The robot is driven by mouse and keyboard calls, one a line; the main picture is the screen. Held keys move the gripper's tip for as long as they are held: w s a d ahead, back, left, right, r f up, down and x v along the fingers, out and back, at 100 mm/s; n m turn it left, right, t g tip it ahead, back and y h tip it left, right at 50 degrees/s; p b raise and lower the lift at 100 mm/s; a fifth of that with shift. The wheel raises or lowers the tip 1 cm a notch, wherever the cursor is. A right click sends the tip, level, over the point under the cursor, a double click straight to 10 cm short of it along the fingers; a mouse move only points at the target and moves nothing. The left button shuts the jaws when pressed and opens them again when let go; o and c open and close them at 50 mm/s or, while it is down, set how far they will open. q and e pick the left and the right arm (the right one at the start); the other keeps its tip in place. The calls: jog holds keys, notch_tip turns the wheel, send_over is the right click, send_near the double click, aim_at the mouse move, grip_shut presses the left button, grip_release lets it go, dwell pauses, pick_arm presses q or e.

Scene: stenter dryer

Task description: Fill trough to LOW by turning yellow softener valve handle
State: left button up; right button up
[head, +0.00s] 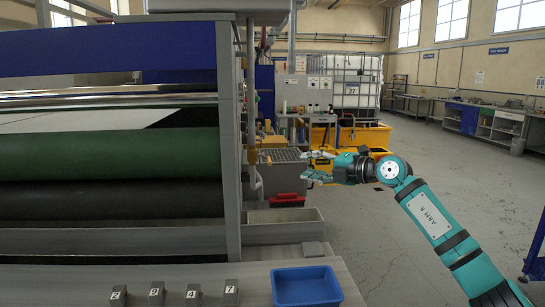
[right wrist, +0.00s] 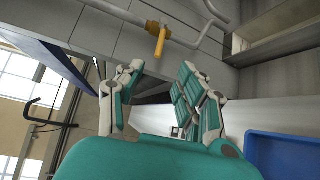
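The yellow valve handle (right wrist: 160,45) sits on a grey pipe in the right wrist view, ahead of and between my fingertips. A grey open trough (head: 312,216) stands below, at the machine's end. Its water level cannot be made out. My left gripper is not in view.
A blue tray (head: 305,285) lies on the grey surface in front. A red object (head: 287,200) lies behind the trough. Green and black rollers (head: 110,155) fill the left side. Yellow bins and a caged white tank (head: 352,82) stand behind. The floor at right is clear.

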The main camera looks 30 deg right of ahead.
jog(key=p, duration=0.5)
send_near(270, 159)
jog(key=shift+f+p+x, duration=0.2)
jog(key=shift+p+x, duration=0.5)
jog(key=shift+x, duration=1.85)
jog(key=shift+f+p+x, duration=0.2)
jog(key=shift+p+x, duration=0.5)
jog(key=shift+x, duration=1.85)
jog(key=shift+s, duration=0.15)
grip_shut()
jog(key=shift+r, duration=0.2)
